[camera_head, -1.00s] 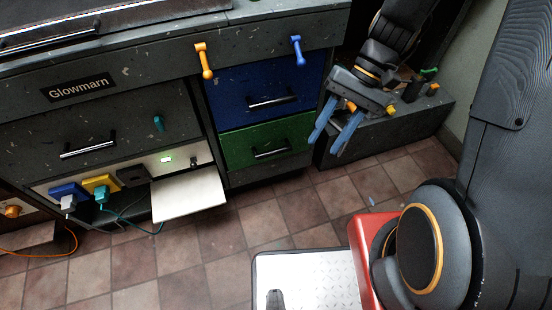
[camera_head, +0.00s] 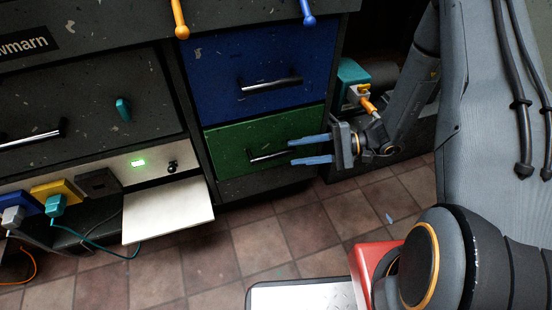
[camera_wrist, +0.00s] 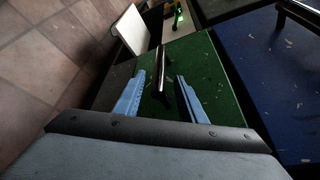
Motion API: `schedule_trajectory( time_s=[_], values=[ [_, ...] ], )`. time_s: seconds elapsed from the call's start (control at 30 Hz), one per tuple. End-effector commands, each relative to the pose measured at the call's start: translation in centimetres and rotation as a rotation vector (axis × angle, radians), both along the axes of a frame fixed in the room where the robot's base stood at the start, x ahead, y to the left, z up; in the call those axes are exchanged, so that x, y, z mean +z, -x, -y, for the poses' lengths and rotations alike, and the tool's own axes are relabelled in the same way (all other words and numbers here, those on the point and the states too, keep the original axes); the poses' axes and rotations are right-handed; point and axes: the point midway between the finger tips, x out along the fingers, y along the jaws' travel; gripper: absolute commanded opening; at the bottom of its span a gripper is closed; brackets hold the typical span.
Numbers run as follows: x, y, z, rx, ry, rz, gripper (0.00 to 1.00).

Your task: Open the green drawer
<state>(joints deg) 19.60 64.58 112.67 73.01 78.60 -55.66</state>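The green drawer (camera_head: 232,150) sits below the blue drawer and looks closed in the head view. Its dark bar handle (camera_head: 268,155) runs across its front. My gripper (camera_head: 290,152) is at the right end of this handle, with its two blue fingers pointing left. In the wrist view the green drawer front (camera_wrist: 205,75) fills the middle. The handle (camera_wrist: 159,72) lies between the lines of my two open fingers (camera_wrist: 160,85), one finger on each side. I cannot tell whether either finger touches the handle.
The blue drawer (camera_head: 225,75) with its own handle is just above. A white flap (camera_head: 168,210) sticks out at the left, with plugs and cables beside it. An orange knob (camera_head: 180,20) and a blue knob (camera_head: 307,12) hang higher up. Tiled floor (camera_head: 280,235) is open in front.

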Motion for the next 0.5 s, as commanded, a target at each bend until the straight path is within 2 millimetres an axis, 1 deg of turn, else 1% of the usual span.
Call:
schedule_trajectory(
  time_s=[0.3, 0.5],
  values=[
    [-1.0, -0.1, -4.6, 0.005, 0.000, -0.001, 0.37],
    [-1.4, -0.3, -6.7, 0.006, 0.001, 0.000, 0.37]
  ],
)
